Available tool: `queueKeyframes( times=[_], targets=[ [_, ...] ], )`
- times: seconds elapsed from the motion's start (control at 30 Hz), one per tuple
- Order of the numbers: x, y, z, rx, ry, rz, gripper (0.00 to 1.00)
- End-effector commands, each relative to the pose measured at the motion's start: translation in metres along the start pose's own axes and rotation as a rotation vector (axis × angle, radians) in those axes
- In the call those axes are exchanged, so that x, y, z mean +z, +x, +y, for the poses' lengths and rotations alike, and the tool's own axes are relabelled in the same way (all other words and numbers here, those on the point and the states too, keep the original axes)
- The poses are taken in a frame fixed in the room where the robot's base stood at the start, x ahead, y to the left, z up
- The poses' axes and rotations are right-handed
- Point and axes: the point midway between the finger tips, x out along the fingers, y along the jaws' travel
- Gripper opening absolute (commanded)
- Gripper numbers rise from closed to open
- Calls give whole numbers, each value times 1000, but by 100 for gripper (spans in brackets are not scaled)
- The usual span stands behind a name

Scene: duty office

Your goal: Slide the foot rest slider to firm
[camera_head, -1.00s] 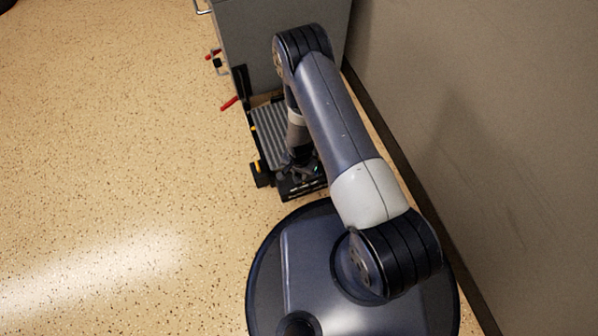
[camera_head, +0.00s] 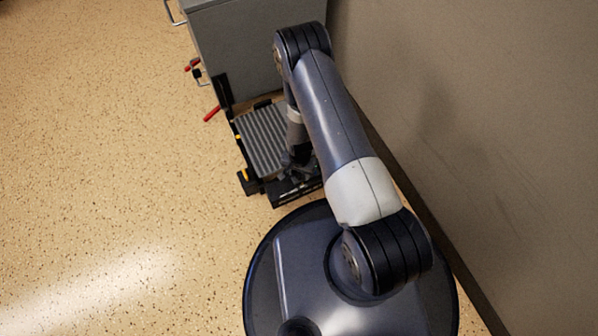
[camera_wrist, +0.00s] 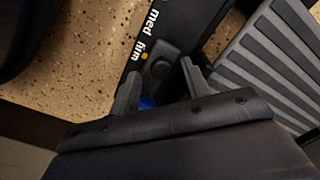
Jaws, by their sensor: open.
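The foot rest (camera_head: 262,138) stands on the floor in front of the grey cabinet, with a grey ribbed pad on a black frame. In the wrist view its ribbed pad (camera_wrist: 265,65) is at the right. A black strip (camera_wrist: 165,25) beside it carries the white words "med" and "firm", with an orange dot by "firm". A dark rounded block (camera_wrist: 161,66) sits on the strip by "firm". My gripper (camera_wrist: 160,82) is open, its fingers pointing at the strip either side of this block; contact is unclear. A blue piece (camera_wrist: 147,101) shows between the fingers, partly hidden.
The grey cabinet (camera_head: 255,50) stands behind the foot rest, with red-handled items (camera_head: 211,114) at its left side. A plain wall (camera_head: 470,130) runs close along the right. The speckled floor (camera_head: 100,150) at the left is clear.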

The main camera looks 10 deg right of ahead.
Motion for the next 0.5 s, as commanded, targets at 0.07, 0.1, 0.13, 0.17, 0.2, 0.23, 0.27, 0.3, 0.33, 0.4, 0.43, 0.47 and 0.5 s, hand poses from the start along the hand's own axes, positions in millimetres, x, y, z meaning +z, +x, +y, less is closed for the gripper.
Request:
queueKeyframes(
  times=[0.07, 0.1, 0.13, 0.17, 0.2, 0.23, 0.27, 0.3, 0.33, 0.4, 0.43, 0.47, 0.5],
  targets=[
    [0, 0, 0, 0, 0, 0, 45],
    [0, 0, 0, 0, -1, 0, 45],
    [0, 0, 0, 0, -1, 0, 45],
    [0, -1, 0, 0, -1, 0, 45],
    [0, -3, 0, 0, -1, 0, 45],
    [0, -6, 0, 0, -1, 0, 45],
    [0, -9, 0, 0, -1, 0, 45],
    [0, -15, 0, 0, -1, 0, 45],
    [0, -20, 0, 0, -1, 0, 45],
    [0, -34, -1, -1, -1, 1, 45],
    [0, -41, 0, -1, 0, 1, 45],
    [0, -48, 0, -1, 0, 2, 45],
    [-1, -56, 0, -2, 0, 2, 45]
  ],
)
